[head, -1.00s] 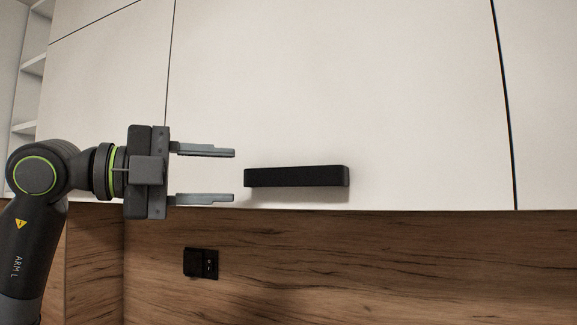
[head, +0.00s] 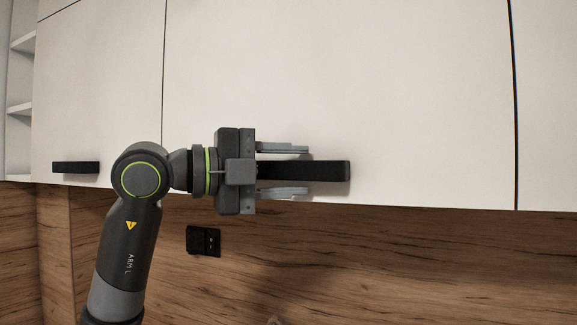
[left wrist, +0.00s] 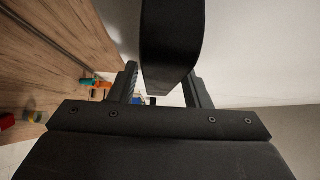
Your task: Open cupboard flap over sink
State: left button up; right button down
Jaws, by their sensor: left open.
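The white cupboard flap (head: 400,90) is shut, its lower edge running above the wood splashback. Its black bar handle (head: 325,171) sits low on the flap. My left gripper (head: 296,169) is open, with one finger above the handle and one below it. The handle's left part lies between the fingers, with a gap visible to each. In the left wrist view the dark handle (left wrist: 172,40) reaches in between the two fingers. The sink does not show. My right gripper is out of view.
A neighbouring cupboard door with its own black handle (head: 76,168) is at the left, beside open white shelves (head: 20,75). A black socket (head: 203,241) is on the wood splashback (head: 420,265). Small coloured objects (left wrist: 95,83) show at the left in the left wrist view.

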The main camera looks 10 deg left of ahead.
pick_arm(q)
grip_shut()
jog(key=shift+s, duration=0.1)
dwell(0.3)
